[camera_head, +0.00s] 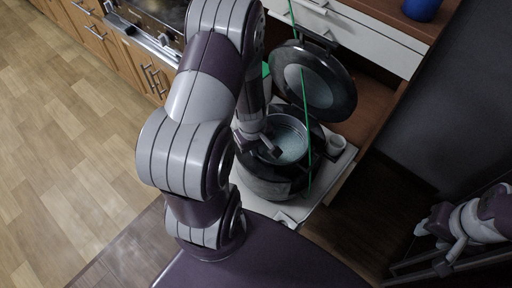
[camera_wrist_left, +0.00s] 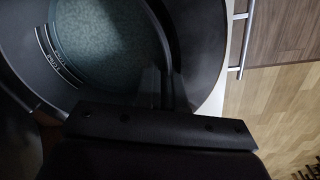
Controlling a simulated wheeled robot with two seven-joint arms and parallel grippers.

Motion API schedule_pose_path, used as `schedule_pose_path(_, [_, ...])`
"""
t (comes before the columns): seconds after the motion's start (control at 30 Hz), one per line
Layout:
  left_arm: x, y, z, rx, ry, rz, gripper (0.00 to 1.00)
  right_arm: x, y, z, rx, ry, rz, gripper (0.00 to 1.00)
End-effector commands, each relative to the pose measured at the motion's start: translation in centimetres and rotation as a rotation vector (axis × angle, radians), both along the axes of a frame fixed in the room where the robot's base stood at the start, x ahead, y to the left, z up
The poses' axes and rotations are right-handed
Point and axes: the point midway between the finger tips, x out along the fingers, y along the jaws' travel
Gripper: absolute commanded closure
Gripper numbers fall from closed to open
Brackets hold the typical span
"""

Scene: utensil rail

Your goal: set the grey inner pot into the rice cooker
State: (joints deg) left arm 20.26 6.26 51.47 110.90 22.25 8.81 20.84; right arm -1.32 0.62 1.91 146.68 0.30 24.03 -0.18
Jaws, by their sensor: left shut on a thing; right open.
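The grey inner pot (camera_head: 290,137) is at the mouth of the dark rice cooker (camera_head: 265,187) in the head view, looking roughly level. I cannot tell whether it rests inside or is held just above. The cooker's round lid (camera_head: 325,85) stands open behind it. My left gripper (camera_head: 267,145) is shut on the pot's rim at its left side. In the left wrist view its fingers (camera_wrist_left: 167,90) are at the rim, beside the pot's speckled inside (camera_wrist_left: 105,45) with pale level marks. My right gripper (camera_head: 434,250) is open and empty at the far right, away from the cooker.
The cooker stands on a pale board (camera_head: 322,185). A thin green line (camera_head: 306,130) crosses in front of the lid. White drawers (camera_head: 365,35) are behind, and a blue object (camera_head: 421,9) is at the back right.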

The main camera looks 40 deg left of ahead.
Motion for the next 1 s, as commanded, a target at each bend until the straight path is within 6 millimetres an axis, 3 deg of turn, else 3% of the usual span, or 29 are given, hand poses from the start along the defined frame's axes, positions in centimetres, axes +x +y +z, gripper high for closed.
schedule_pose_path(0.17, [0.12,0.05,-0.2,0.002,-0.003,0.0,1.0,0.0,0.0,-0.25,0.0,0.0,0.0,0.57])
schedule_pose_path(0.2, [0.12,0.05,-0.17,0.002,-0.003,0.0,0.85,0.0,0.0,-0.22,0.0,0.0,0.0,0.57])
schedule_pose_path(0.27, [0.1,0.04,-0.17,0.001,-0.003,0.0,0.66,0.0,0.0,-0.19,0.0,0.0,0.0,0.57])
schedule_pose_path(0.3, [0.07,0.03,-0.19,0.001,-0.002,0.0,0.62,-0.01,0.0,-0.2,0.0,0.0,0.0,0.57])
schedule_pose_path(0.73, [-0.29,-0.07,-0.41,-0.003,0.007,0.0,0.62,0.0,0.0,-0.25,0.0,0.0,0.0,0.57])
schedule_pose_path(0.77, [-0.44,-0.14,-0.53,-0.004,0.011,-0.001,0.71,-0.01,0.0,-0.29,0.0,0.0,0.0,0.57])
schedule_pose_path(0.8, [-0.46,-0.15,-0.55,-0.005,0.013,-0.001,0.67,-0.01,0.0,-0.29,0.0,0.0,0.0,0.57])
schedule_pose_path(1.0, [-0.55,-0.2,-0.6,-0.006,0.014,-0.001,0.7,0.0,0.0,-0.31,0.0,0.0,0.0,0.57])
